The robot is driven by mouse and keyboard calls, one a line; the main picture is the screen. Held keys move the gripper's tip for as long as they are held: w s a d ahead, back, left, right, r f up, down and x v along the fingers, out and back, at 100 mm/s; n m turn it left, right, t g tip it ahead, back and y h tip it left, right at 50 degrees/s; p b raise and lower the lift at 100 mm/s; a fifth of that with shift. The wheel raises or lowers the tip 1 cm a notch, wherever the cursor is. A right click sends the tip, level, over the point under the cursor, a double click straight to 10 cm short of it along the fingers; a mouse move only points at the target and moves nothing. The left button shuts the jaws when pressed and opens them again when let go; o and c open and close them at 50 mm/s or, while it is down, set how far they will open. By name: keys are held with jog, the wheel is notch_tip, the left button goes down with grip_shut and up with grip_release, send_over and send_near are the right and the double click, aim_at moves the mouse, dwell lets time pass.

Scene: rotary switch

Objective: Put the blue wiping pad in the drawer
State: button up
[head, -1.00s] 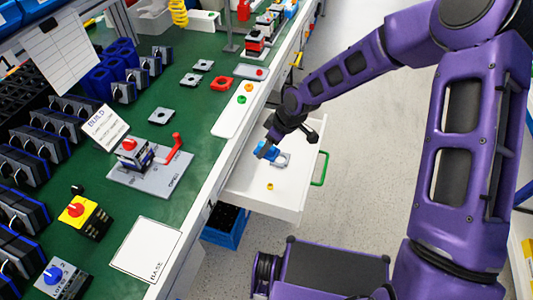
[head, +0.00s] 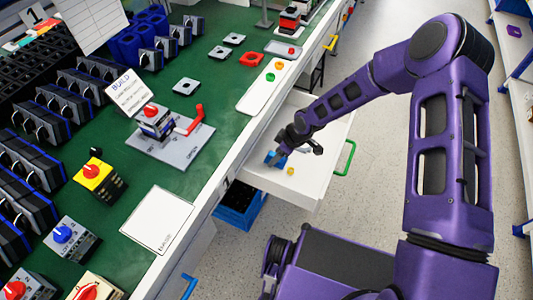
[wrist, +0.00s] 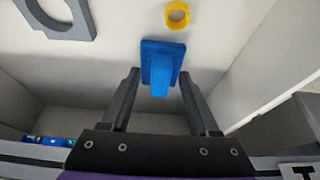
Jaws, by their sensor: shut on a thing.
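The blue wiping pad (wrist: 161,60) is between my gripper's fingertips (wrist: 159,80) in the wrist view, and my gripper is shut on it. The pad also shows in the head view (head: 274,159), at the end of my arm. It is inside or just above the open white drawer (head: 308,185); whether it touches the drawer floor cannot be told. The drawer is pulled out from the bench and has a green handle (head: 346,160). My gripper hides part of the drawer's inside.
A yellow ring (wrist: 177,14) lies in the drawer near the pad, and a grey plate with a hole (wrist: 58,15) lies at the wrist view's upper left. The green bench (head: 215,110) is left of the drawer. A blue bin (head: 240,205) stands below it.

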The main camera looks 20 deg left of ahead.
aim_at(262, 158)
jog(key=a, duration=0.3)
jog(key=shift+w+a+f+b, duration=0.1)
jog(key=shift+a+f+b, duration=0.2)
jog(key=shift+a, duration=0.1)
jog(key=shift+d+f, duration=0.1)
jog(key=shift+f, duration=0.15)
jog(key=shift+f, duration=0.2)
jog(key=o, duration=1.3)
jog(key=shift+r, duration=0.1)
jog(key=shift+r, duration=0.3)
jog(key=p+v, duration=0.2)
jog(key=v, duration=0.9)
jog(key=shift+d+r, duration=0.15)
jog(key=shift+r, duration=0.15)
